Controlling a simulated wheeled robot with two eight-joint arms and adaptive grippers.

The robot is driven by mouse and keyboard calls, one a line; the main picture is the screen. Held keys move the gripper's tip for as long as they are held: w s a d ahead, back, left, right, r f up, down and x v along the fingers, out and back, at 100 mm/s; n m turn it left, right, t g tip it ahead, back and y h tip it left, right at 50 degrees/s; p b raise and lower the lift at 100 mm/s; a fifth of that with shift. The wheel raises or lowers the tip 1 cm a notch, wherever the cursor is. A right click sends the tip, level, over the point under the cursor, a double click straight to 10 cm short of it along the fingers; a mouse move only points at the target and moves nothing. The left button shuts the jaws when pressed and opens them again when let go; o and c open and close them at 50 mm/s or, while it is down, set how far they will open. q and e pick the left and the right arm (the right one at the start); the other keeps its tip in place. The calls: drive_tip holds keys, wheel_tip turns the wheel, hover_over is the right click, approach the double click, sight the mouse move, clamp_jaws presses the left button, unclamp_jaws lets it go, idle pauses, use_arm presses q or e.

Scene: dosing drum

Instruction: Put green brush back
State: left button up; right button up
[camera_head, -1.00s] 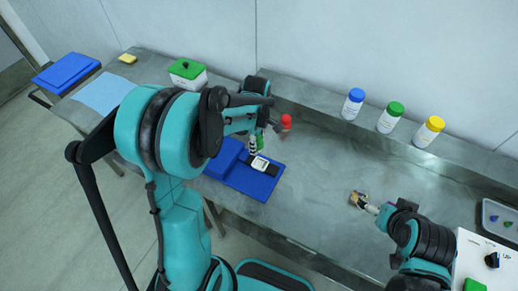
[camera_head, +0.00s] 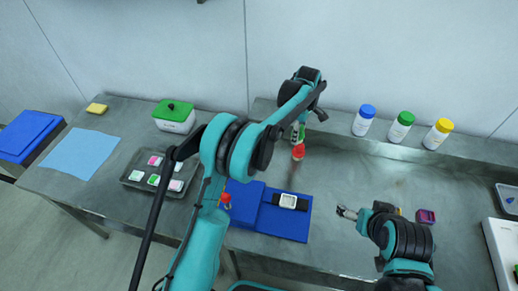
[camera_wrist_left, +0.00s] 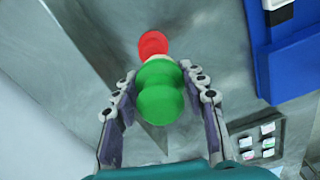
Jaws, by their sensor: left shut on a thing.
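My left gripper (camera_head: 298,130) is shut on a green-handled thing, apparently the green brush (camera_wrist_left: 160,90). Its rounded green handle sits between the two fingers in the left wrist view, and a bit of green (camera_head: 301,132) shows in the head view. A red knob (camera_head: 298,152) shows just below the gripper and behind the green part in the wrist view (camera_wrist_left: 152,43). I cannot tell whether it is joined to the brush. My right gripper (camera_head: 346,212) is low over the bench at the right; its finger gap is too small to read.
A blue block with a white-faced device (camera_head: 288,201) lies below the left gripper. A red-topped piece (camera_head: 227,199) is beside my arm. A tray of small cards (camera_head: 137,176), a green-lidded tub (camera_head: 174,116) and bottles (camera_head: 364,119) stand around.

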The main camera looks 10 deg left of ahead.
use_arm(q)
drive_tip(key=a+f, duration=0.2)
drive_tip(key=a, duration=0.1)
drive_tip(key=a+f+b, duration=0.1)
drive_tip(key=a+f, duration=0.1)
drive_tip(key=a, duration=0.2)
drive_tip(key=a+f+b, duration=0.1)
drive_tip(key=a+f, duration=0.2)
drive_tip(key=a, duration=0.1)
drive_tip(key=shift+w+a, duration=0.15)
drive_tip(key=shift+w, duration=0.15)
drive_tip(key=shift+a+f, duration=0.1)
drive_tip(key=shift+f, duration=0.05)
drive_tip(key=shift+f+b, duration=0.65)
drive_tip(key=shift+f, duration=1.25)
drive_tip(key=shift+f, duration=0.15)
drive_tip(key=o, duration=1.2)
